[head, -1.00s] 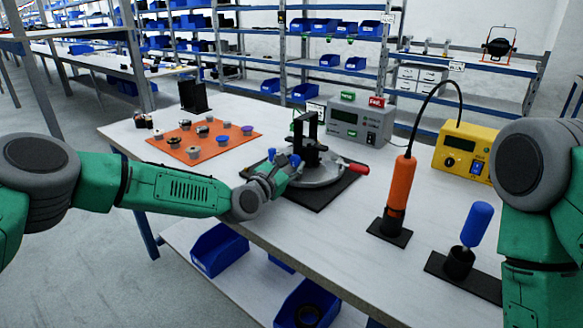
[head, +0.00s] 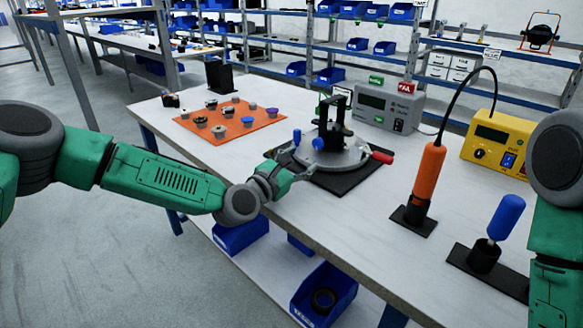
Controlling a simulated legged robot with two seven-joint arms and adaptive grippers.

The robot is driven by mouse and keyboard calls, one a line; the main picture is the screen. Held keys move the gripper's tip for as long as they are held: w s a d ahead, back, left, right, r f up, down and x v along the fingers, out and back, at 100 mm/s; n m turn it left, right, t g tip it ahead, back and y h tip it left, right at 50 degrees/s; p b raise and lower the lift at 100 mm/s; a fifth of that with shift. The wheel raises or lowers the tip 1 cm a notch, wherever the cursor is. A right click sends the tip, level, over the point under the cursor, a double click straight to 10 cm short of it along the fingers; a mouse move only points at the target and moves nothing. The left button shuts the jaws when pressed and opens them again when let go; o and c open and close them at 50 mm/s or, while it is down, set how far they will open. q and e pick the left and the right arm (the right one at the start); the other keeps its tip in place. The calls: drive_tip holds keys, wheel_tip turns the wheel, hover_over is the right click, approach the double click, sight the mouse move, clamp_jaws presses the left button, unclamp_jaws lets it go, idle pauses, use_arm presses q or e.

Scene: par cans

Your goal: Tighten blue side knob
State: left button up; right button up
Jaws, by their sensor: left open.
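A round grey fixture (head: 325,158) stands on a black mat (head: 352,181), with a black upright bracket (head: 334,127) on it. A blue knob (head: 318,144) and a smaller upright blue piece (head: 297,137) are on its left side; I cannot tell which is the side knob. A red handle (head: 382,157) sticks out to the right. My left gripper (head: 298,165) is open at the fixture's front left edge, just below the blue parts, and seems empty. Contact with the fixture cannot be told. My right arm shows at the right edge, but its gripper is out of view.
An orange mat (head: 265,127) with several small knobs lies at the back left. A grey tester (head: 388,106) stands behind the fixture. An orange screwdriver (head: 428,175) and a blue-handled tool (head: 506,217) stand upright at the right. The table's front edge runs below my left wrist.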

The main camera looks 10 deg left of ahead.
use_arm(q)
drive_tip(key=shift+v, duration=1.95)
